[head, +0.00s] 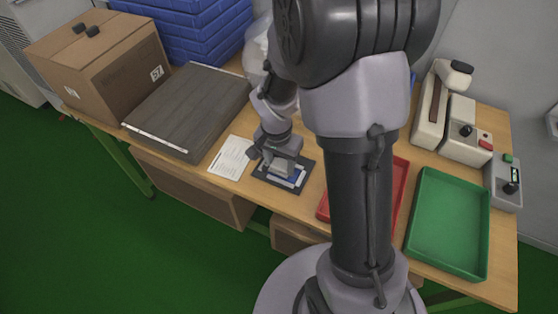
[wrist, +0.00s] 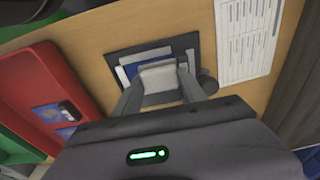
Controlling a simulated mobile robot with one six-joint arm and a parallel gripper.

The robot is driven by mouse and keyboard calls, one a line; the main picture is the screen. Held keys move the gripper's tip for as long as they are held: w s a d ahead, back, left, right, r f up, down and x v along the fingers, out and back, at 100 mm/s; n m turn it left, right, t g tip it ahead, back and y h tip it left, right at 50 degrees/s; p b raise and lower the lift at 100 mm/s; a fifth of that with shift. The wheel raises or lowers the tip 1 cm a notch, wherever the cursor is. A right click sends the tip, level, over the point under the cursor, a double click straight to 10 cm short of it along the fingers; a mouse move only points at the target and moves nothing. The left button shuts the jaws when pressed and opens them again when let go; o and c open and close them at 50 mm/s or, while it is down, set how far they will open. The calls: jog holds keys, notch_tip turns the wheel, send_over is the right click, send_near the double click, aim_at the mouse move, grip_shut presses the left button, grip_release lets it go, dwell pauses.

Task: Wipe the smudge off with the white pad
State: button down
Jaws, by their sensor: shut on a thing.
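My gripper (head: 280,165) is low over a dark mat (head: 262,179) on the wooden table. In the wrist view my gripper (wrist: 158,84) is shut on the white pad (wrist: 158,75), which sits between its two fingertips. Under the pad lies a blue and white flat piece (wrist: 145,55), which rests on the dark mat (wrist: 190,43). The pad looks to be at or just above this piece; I cannot tell if they touch. I see no smudge; the pad and fingers cover part of the piece.
A printed sheet (head: 231,157) lies left of the mat. A red tray (wrist: 50,90) holds small dark-and-blue items. A green tray (head: 448,222) is at the right, near grey devices (head: 462,130). A dark flat case (head: 190,105) and a cardboard box (head: 100,75) stand at the left.

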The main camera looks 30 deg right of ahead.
aim_at(297, 175)
jog(key=shift+s+d, duration=0.8)
jog(key=shift+s, duration=0.2)
jog(key=shift+s+d, duration=0.8)
jog(key=shift+s, duration=0.2)
notch_tip(297, 175, up, 6)
jog(key=p, duration=0.4)
jog(key=shift+r, duration=0.15)
notch_tip(297, 175, up, 3)
jog(key=shift+f+p, duration=0.1)
jog(key=shift+p, duration=1.1)
